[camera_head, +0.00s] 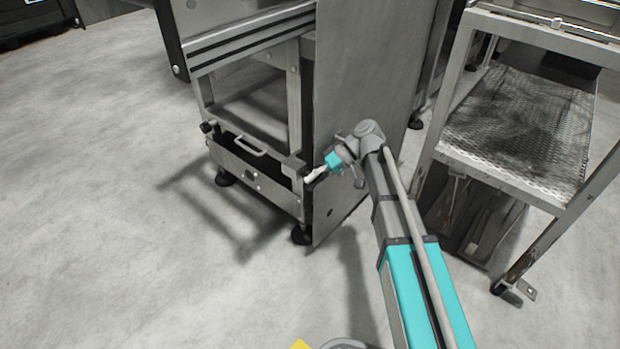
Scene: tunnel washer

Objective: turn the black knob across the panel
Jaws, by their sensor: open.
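A low metal panel (262,182) with a bar handle (250,146) is set near the foot of the machine frame. A small black knob (208,127) sticks out at the panel's upper left corner. My gripper (312,175) is at the panel's right end, beside the edge of a tall grey sheet. It is small in view, with pale fingers and a teal part behind them, and it is open. A dark part near the fingertips is partly covered by them; I cannot tell whether it is a second knob or whether they touch it.
The tall grey sheet (358,85) stands upright close to my gripper and arm. A metal rack with a mesh shelf (520,120) stands at the right. Black feet (302,236) support the machine. The concrete floor at the left and front is clear.

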